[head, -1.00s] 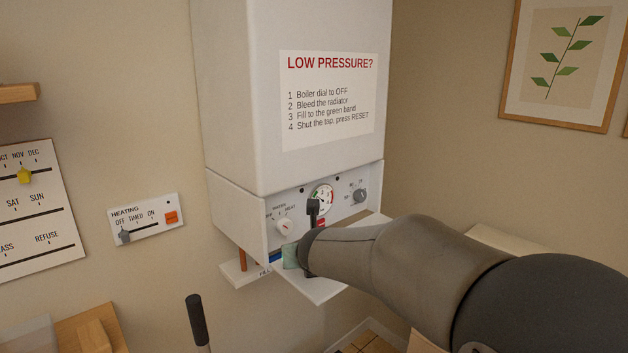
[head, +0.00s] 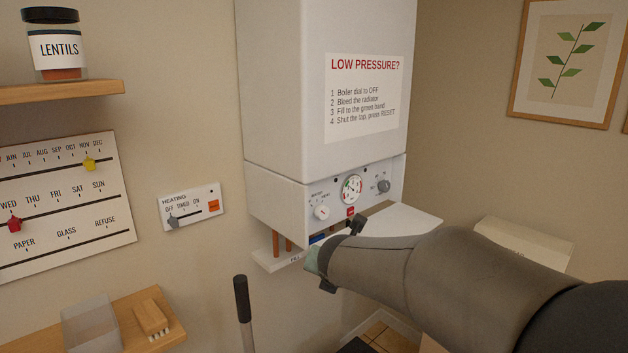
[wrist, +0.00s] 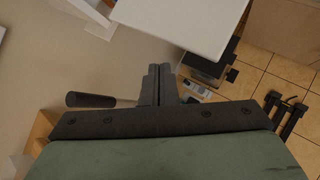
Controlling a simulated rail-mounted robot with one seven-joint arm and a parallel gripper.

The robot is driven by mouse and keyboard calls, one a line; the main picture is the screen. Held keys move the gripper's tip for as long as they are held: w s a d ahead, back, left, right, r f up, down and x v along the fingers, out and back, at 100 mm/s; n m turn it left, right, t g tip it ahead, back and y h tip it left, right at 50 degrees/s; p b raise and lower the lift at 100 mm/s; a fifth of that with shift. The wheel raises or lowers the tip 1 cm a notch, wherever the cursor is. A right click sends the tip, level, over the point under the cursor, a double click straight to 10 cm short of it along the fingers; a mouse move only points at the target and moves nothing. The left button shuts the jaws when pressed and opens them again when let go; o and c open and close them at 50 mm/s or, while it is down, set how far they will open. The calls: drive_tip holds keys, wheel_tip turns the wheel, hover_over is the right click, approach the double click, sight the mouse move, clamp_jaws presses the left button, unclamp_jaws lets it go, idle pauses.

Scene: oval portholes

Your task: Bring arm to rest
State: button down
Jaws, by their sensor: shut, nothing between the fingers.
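My gripper shows in the wrist view (wrist: 160,84) with its two dark fingers together and nothing between them. In the head view my grey arm reaches in from the lower right and ends in front of the boiler's lower panel. The white boiler (head: 325,90) hangs on the wall with a dial, a gauge (head: 351,189), a second knob and a red button (head: 350,211). A white flap (head: 405,221) stands out below the panel. My wrist hides part of the flap and the pipes under the boiler. I cannot tell whether my gripper touches anything.
A heating switch plate (head: 190,207) and a slider calendar board (head: 65,205) are on the left wall. A shelf (head: 60,92) holds a lentils jar (head: 54,45). A dark-handled lever (head: 242,300) stands below. A cream box (head: 520,245) is at right.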

drive_tip(key=s+d+f+m+g+h, duration=0.1)
drive_tip(key=s+d+f+m+g, duration=0.1)
drive_tip(key=s+d+m, duration=0.45)
drive_tip(key=s+d+f+m+g+h, duration=0.1)
drive_tip(key=s+d+f+m+g, duration=0.2)
drive_tip(key=s+m, duration=0.6)
drive_tip(key=s+f+m+g, duration=0.1)
drive_tip(key=s+f+m, duration=0.1)
drive_tip(key=s+m, duration=0.5)
drive_tip(key=s+d+f+m+g+y, duration=0.1)
drive_tip(key=s+f+m+g, duration=0.1)
drive_tip(key=s+m, duration=0.6)
drive_tip(key=shift+d+f+m+g+y, duration=0.2)
drive_tip(key=shift+d+m+g+y, duration=0.1)
drive_tip(key=shift+m, duration=0.35)
